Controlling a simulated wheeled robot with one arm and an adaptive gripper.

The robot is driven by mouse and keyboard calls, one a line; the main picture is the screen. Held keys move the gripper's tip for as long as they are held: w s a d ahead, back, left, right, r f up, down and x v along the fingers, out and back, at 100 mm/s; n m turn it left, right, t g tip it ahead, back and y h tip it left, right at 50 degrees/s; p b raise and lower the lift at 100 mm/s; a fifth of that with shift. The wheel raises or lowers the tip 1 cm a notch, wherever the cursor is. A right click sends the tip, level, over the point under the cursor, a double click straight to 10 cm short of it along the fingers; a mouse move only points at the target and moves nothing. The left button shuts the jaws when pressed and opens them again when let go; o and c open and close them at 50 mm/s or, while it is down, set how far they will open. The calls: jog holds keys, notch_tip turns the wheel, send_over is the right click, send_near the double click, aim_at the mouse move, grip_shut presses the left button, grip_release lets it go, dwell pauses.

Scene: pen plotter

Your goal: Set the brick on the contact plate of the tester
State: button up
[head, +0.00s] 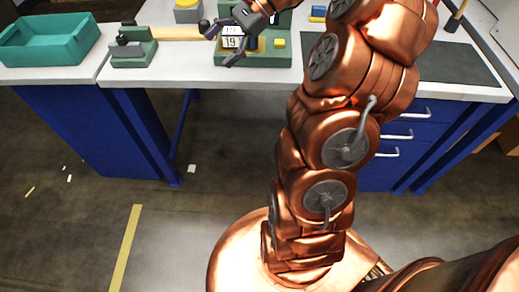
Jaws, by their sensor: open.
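The green tester (270,61) stands on the white workbench, with a white display reading 19 (233,43) and a small yellow block (279,43) on its right part. A brass-coloured surface, perhaps the contact plate, shows partly behind my gripper. My gripper (222,46) is open in front of the tester's left part, its dark fingers spread to the left and downward. I see nothing held between them. I cannot tell for sure which thing is the brick; a small blue and yellow block (318,13) lies farther back, right of the tester.
A teal tray (48,54) sits on the left bench. A green device with a black clamp (131,48) stands left of the tester, beside a wooden strip (178,33). A dark mat (440,64) lies right, partly behind my arm.

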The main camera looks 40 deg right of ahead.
jog(key=s+a+f+n+g+h, duration=0.25)
jog(key=s+a+n, duration=0.25)
jog(key=s+a, duration=0.25)
jog(key=s+a+f+n+g+h, duration=0.25)
jog(key=s+a+n, duration=0.25)
jog(key=s+a, duration=0.25)
jog(key=s+d+f+n+h, duration=0.1)
jog(key=s+f+n+h, duration=0.1)
jog(key=s+n, duration=0.2)
jog(key=s+d+f+n+g+h, duration=0.1)
jog(key=s+d+f+n+h, duration=0.1)
jog(key=s, duration=0.9)
jog(key=shift+d+f+n+h, duration=0.2)
jog(key=shift+n+h, duration=0.5)
jog(key=shift+n, duration=0.3)
notch_tip(320, 180, up, 18)
jog(key=t+p, duration=0.1)
jog(key=p, duration=1.5)
jog(key=shift+w+p, duration=0.3)
jog(key=shift+w, duration=0.15)
jog(key=shift+a+f, duration=0.1)
jog(key=shift+f, duration=0.05)
jog(key=shift+c, duration=0.3)
